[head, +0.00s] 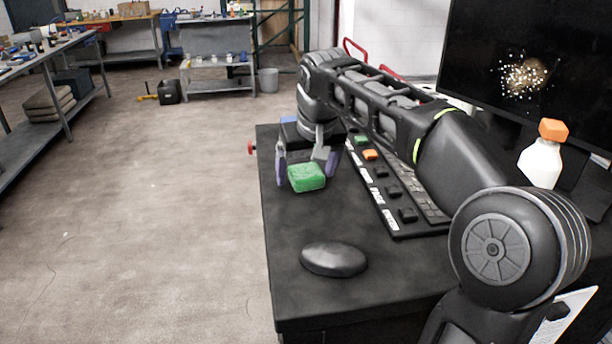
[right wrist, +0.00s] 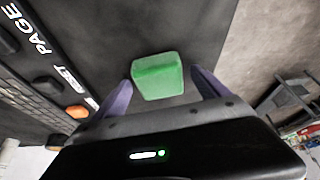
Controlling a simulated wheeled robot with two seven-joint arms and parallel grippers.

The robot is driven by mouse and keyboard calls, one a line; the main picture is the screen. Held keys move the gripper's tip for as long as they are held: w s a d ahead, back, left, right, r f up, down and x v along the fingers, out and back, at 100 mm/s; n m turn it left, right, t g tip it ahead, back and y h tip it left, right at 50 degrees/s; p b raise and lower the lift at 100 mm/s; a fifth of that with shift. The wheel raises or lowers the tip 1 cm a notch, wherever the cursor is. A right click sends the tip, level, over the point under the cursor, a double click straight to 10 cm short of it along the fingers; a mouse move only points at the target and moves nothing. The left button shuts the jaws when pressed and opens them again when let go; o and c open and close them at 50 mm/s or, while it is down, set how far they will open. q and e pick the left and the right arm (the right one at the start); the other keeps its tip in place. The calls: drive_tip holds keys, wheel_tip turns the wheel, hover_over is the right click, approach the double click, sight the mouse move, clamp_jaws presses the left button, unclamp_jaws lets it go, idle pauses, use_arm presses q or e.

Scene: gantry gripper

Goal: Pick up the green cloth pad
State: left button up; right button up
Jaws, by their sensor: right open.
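The green cloth pad (head: 307,177) lies on the black desk top near its left edge in the head view. My right gripper (head: 305,172) is open at the pad, with one purple finger on the left of it and one on the right. In the right wrist view the pad (right wrist: 158,76) sits ahead of and between the two purple fingertips (right wrist: 160,82). Gaps show between the pad and the fingers there. My left gripper is not in view.
A black keypad (head: 400,195) with an orange key and a green key lies right of the pad. A black mouse (head: 334,259) lies nearer on the desk (head: 300,300). A white bottle with an orange cap (head: 541,160) and a dark monitor (head: 500,60) stand at the right.

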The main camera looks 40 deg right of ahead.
sight(303, 166)
drive_tip(key=shift+c, duration=0.6)
drive_tip(key=c, duration=1.3)
drive_tip(key=shift+c, duration=0.2)
drive_tip(key=shift+r, duration=0.1)
wheel_tip(303, 166, up, 4)
drive_tip(key=shift+r, duration=0.2)
wheel_tip(303, 166, up, 5)
drive_tip(key=p, duration=0.3)
drive_tip(key=shift+r+p, duration=0.25)
drive_tip(key=shift+p, duration=0.25)
